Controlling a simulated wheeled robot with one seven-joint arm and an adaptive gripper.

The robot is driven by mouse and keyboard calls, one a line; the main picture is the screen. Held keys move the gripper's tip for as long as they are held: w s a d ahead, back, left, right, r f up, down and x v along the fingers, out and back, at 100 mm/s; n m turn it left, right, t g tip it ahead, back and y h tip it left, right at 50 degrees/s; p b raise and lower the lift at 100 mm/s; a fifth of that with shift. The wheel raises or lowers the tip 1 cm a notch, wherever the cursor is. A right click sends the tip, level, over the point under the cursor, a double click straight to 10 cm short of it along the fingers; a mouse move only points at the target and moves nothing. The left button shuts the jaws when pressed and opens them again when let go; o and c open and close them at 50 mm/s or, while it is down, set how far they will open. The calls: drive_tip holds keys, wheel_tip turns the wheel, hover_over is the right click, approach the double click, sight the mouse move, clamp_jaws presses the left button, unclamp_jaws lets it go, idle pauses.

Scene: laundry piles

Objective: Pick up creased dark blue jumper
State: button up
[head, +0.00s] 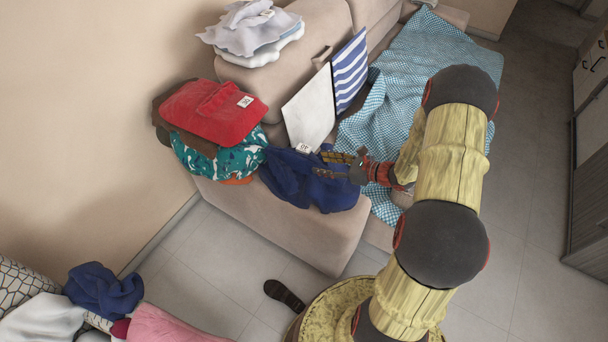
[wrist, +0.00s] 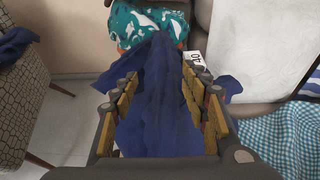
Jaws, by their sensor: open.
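A creased dark blue jumper (head: 295,178) with a white tag lies draped over the near sofa arm in the head view. In the wrist view the jumper (wrist: 160,100) runs lengthwise between the fingers. My gripper (head: 328,164) is at the right part of the jumper, with its fingers pointing left along it. In the wrist view my gripper (wrist: 158,78) is open, with one finger on each side of a raised fold. I cannot tell whether the fingers touch the cloth.
A red garment (head: 212,112) lies on a teal patterned cloth (head: 238,160) left of the jumper. Pale folded clothes (head: 250,35) sit on the sofa back. A checked blanket (head: 425,50) covers the seat. Another dark blue cloth (head: 104,290) lies on a patterned chair (head: 22,280).

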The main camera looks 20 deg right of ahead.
sight(307, 160)
drive_tip(key=b+x, duration=0.2)
drive_tip(key=x, duration=0.4)
drive_tip(key=shift+d+f, duration=0.15)
drive_tip(key=shift+d, duration=0.05)
drive_tip(key=shift+w+a+f+b, duration=0.1)
drive_tip(key=shift+w+a+b, duration=0.2)
drive_tip(key=shift+w, duration=0.2)
drive_tip(key=shift+d, duration=0.1)
drive_tip(key=shift+c, duration=0.6)
clamp_jaws()
